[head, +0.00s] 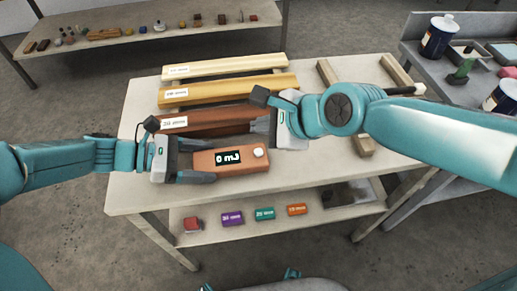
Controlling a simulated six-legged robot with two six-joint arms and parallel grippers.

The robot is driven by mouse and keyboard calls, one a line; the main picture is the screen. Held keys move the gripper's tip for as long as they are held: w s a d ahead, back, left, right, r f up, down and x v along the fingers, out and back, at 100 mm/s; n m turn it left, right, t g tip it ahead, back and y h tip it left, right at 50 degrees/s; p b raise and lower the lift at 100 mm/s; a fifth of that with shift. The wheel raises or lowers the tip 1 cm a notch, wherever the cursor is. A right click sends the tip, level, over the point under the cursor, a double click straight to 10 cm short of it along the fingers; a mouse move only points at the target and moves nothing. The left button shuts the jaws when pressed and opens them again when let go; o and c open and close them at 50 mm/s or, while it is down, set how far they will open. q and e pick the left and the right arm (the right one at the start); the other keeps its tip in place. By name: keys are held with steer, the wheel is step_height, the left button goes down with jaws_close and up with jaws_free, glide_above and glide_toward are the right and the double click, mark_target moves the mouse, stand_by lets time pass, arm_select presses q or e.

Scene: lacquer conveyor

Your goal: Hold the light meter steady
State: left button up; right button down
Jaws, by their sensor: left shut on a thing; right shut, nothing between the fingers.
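The light meter (250,166) is a brown-orange box with a dark display reading "0 mJ" and a pale round knob at its right end. It lies near the front of the table. My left gripper (203,161) is shut on the meter's left end, one finger on the far side and one on the near side. My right gripper (256,125) is shut and empty, pointing left, above and behind the meter's right end. It is beside the dark red-brown board (212,118) and hides that board's right end. Whether it touches the board cannot be told.
An ochre board (230,91) and a pale board (225,66) lie behind on the table (131,190). Two wooden rails (326,72) (395,69) are at the right. A lower shelf (335,213) holds small coloured boxes. A side bench with cans (437,37) stands at the right.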

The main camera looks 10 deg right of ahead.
arm_select(q)
steer(key=o, duration=1.2)
steer(key=shift+a, duration=0.1)
